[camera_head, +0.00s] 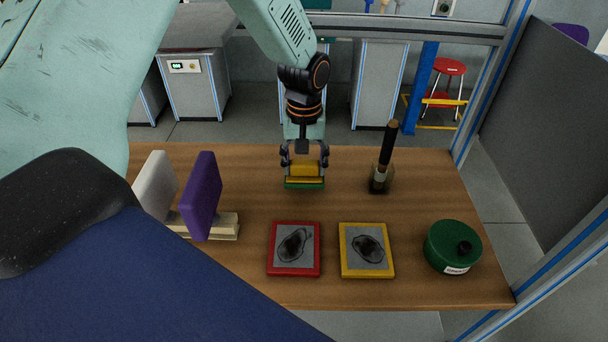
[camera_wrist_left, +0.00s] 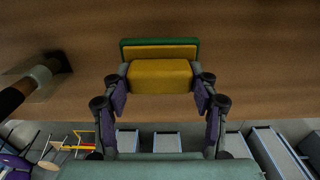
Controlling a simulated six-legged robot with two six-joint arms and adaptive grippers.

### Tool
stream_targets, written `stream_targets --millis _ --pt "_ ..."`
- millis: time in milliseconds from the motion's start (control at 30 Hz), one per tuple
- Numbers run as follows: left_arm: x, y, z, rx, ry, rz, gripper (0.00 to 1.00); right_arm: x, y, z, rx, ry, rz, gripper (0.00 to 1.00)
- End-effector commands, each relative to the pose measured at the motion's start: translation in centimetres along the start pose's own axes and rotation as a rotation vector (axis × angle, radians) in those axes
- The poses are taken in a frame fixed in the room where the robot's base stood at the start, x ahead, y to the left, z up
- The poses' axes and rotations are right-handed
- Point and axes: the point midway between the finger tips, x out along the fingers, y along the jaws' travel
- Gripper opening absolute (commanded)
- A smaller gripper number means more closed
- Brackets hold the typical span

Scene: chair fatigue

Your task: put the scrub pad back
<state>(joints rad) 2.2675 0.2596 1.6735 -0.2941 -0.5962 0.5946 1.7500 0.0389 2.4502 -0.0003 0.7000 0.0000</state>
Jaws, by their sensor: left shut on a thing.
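The scrub pad (camera_head: 304,183) is a yellow block with a green underside. My left gripper (camera_head: 304,160) is shut on its yellow part, with one finger on each side. In the left wrist view the scrub pad (camera_wrist_left: 160,76) sits between the fingertips of my left gripper (camera_wrist_left: 160,90), its green edge facing away from the gripper. The pad is at the far middle part of the wooden table (camera_head: 240,165). I cannot tell whether it touches the tabletop. My right gripper is not in view.
A red-framed tile (camera_head: 293,248) and a yellow-framed tile (camera_head: 366,250) bear dark stains. A green canister (camera_head: 452,246), a black-handled brush in a holder (camera_head: 382,172) and a rack (camera_head: 225,226) with white and purple panels stand around. A dark blue and black shape covers the lower left.

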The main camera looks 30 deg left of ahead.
Motion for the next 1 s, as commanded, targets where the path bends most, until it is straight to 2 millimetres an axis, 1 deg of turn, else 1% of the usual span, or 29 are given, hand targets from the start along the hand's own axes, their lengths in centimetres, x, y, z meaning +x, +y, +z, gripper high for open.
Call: stream_targets --millis 267,333,467,500,767,1000 --pt "3.4 -0.1 -0.1 0.001 -0.001 -0.002 0.30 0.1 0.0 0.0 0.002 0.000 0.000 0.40" --pt "3.7 -0.1 -0.2 0.001 0.001 -0.001 0.30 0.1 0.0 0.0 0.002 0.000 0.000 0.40" --pt "3.6 0.0 -0.3 0.001 0.001 0.000 0.30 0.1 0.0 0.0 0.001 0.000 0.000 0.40" --pt "3.6 0.0 -0.4 0.001 0.001 0.000 0.60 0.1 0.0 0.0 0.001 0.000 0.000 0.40" --pt "3.6 0.0 -0.3 0.001 0.000 0.000 0.82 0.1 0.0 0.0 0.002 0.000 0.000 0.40" --pt "3.6 0.0 -0.3 0.001 0.000 0.000 0.82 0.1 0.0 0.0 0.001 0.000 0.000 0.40"
